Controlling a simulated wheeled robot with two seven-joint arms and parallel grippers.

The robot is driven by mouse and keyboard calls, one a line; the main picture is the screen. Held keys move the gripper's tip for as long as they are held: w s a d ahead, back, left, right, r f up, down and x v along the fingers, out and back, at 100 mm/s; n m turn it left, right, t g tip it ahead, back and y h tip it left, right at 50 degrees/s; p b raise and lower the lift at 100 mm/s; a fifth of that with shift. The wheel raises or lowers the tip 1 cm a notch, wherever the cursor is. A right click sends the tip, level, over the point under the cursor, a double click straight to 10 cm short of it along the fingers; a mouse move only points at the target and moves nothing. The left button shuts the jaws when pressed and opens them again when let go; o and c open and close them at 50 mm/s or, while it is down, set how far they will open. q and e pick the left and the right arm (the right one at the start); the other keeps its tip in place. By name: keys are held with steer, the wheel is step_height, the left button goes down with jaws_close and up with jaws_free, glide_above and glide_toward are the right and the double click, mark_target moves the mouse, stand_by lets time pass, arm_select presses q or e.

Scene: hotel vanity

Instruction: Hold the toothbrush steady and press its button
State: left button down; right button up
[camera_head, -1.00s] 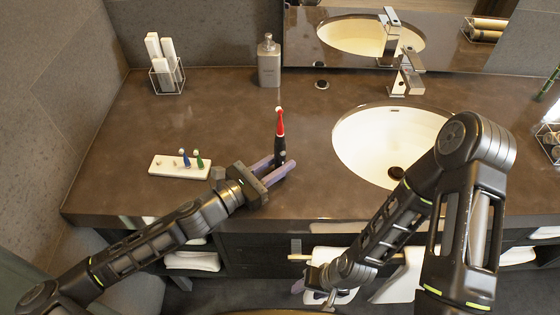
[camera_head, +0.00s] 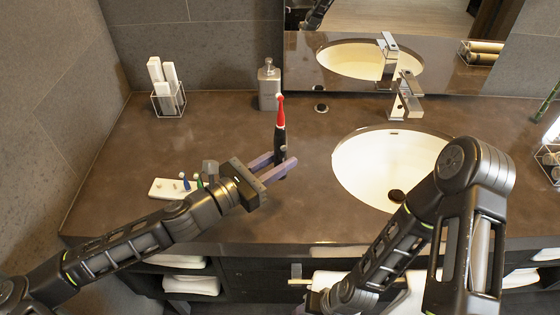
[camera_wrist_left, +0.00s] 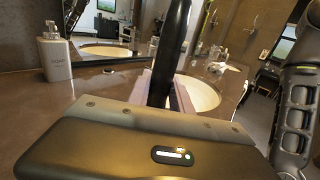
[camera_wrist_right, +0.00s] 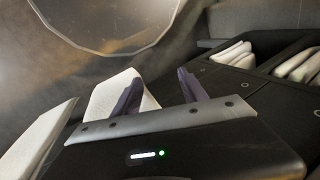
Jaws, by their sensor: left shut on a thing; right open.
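The electric toothbrush (camera_head: 280,132) has a black handle and a red upper part with a pale tip. It stands upright between the fingers of my left gripper (camera_head: 276,168), which is shut on its handle. In the left wrist view the dark handle (camera_wrist_left: 168,55) rises between the fingers, and its top is cut off. I cannot make out the button. My right gripper shows in the right wrist view (camera_wrist_right: 160,92), open and empty, low in front of the vanity.
A white tray (camera_head: 165,189) with small brush heads lies left of the toothbrush, partly behind my left arm. A soap dispenser (camera_head: 269,87) and a wire holder (camera_head: 168,101) stand at the back. The sink (camera_head: 376,165) is to the right. White towels (camera_wrist_right: 232,55) lie on shelves below.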

steer(key=shift+r, duration=0.15)
arm_select(q)
steer(key=shift+r+m+g+h+p, duration=0.1)
steer(key=shift+m+g+h+p, duration=0.3)
steer(key=shift+g+h+p, duration=0.15)
steer(key=shift+m+g+h+p, duration=0.4)
steer(key=shift+m+g, duration=0.2)
steer(key=shift+g, duration=0.15)
arm_select(e)
steer(key=shift+r, duration=0.75)
arm_select(q)
steer(key=shift+f, duration=0.25)
arm_select(e)
steer(key=shift+f, duration=0.15)
arm_select(q)
steer(key=shift+f+b, duration=3)
steer(key=shift+f, duration=1.8)
arm_select(e)
steer(key=shift+f, duration=2.85)
jaws_close()
